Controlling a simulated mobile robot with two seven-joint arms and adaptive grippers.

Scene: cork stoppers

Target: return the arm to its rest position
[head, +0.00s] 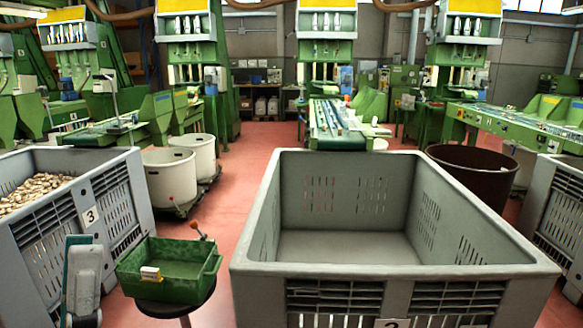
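Part of my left arm, probably at its gripper (82,282), shows at the lower left as a grey and dark teal shape. It stands upright in front of the left grey crate (120,203) and to the left of the green tray (196,290). Its fingers cannot be made out, so I cannot tell whether it is open or shut. I see nothing held in it. My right gripper is not in view.
The green tray sits on a dark round stool (178,308). Corks (35,190) lie in the left crate. A large grey crate (402,270), its visible floor bare, fills the centre front. White bins (168,178) and green machines stand behind. Red floor (245,165) is clear between.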

